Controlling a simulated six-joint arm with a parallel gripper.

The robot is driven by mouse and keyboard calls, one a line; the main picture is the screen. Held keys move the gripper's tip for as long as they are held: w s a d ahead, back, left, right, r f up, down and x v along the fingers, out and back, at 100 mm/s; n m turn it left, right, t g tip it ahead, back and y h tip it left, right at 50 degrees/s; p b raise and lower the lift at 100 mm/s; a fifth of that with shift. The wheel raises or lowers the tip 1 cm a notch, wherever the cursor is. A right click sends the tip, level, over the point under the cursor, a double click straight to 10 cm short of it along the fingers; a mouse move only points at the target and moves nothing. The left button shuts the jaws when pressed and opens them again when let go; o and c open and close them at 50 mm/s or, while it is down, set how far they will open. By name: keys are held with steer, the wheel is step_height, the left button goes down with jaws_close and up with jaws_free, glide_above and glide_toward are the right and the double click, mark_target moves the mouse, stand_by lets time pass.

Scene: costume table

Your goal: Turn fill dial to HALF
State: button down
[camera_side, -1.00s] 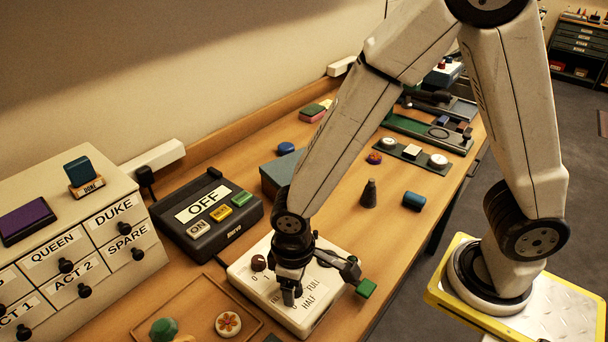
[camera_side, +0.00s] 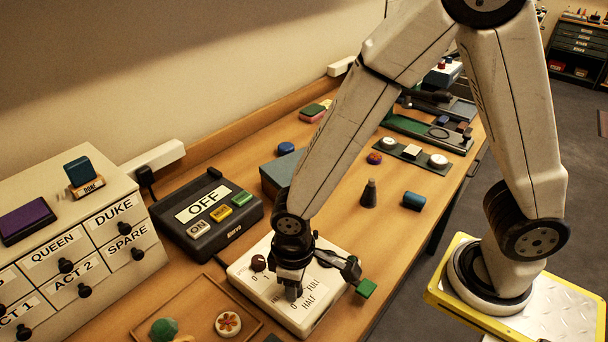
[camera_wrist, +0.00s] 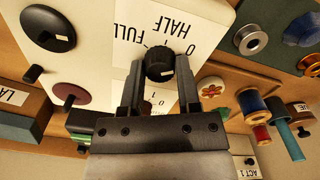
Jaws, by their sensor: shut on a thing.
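The fill dial (camera_wrist: 160,64) is a small black knob on a white panel (camera_wrist: 105,20) printed with 0, HALF and FULL. My gripper (camera_wrist: 160,80) has its two fingers closed on the knob's sides in the wrist view. A pale mark shows on the knob's lower right, but I cannot tell surely which label it points to. In the side view my gripper (camera_side: 292,292) reaches down onto the white panel (camera_side: 312,318), and its fingers hide the dial. FULL and HALF show there to the right of the fingers.
A black box (camera_side: 205,210) labelled OFF stands behind, left. A wooden tray (camera_side: 190,290) with small items lies at front left.

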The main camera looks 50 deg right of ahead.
steer(key=n, duration=0.5)
steer(key=shift+n, duration=0.3)
steer(key=n, duration=0.5)
steer(key=shift+n, duration=0.4)
steer(key=shift+c, duration=1.6)
jaws_free()
steer(key=shift+r, duration=0.2)
steer(key=shift+r, duration=3.75)
